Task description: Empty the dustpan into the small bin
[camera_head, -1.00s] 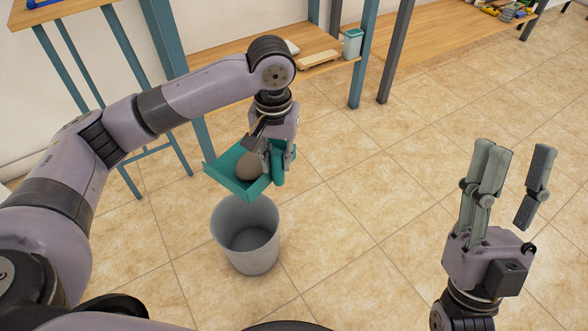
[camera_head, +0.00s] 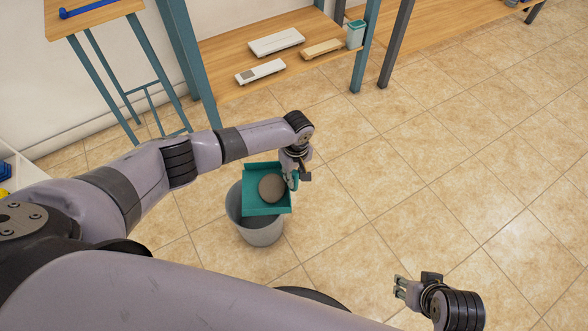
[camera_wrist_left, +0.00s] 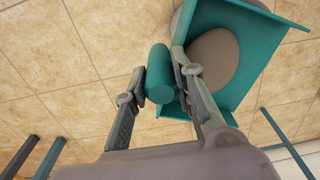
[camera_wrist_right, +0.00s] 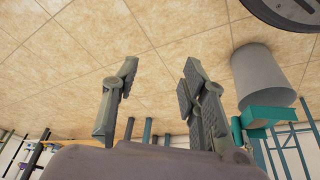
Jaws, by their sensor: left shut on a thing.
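The teal dustpan (camera_head: 256,207) is over the small grey bin (camera_head: 262,236), covering much of its opening. A rounded grey-brown lump (camera_head: 271,188) lies in the pan; it also shows in the left wrist view (camera_wrist_left: 212,62). My left gripper (camera_head: 292,180) is shut on the dustpan's teal handle (camera_wrist_left: 158,72), between its fingers. My right gripper (camera_head: 401,287) is empty, low in the head view; its fingers stand apart in the right wrist view (camera_wrist_right: 160,75). That view also shows the bin (camera_wrist_right: 262,78) and dustpan (camera_wrist_right: 262,117). The inside of the bin is mostly hidden.
A low wooden shelf (camera_head: 225,85) at the back holds white boxes (camera_head: 276,41), a wooden piece (camera_head: 322,48) and a teal container (camera_head: 355,34). A wooden table (camera_head: 105,14) stands at the back left. The tiled floor right of the bin is clear.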

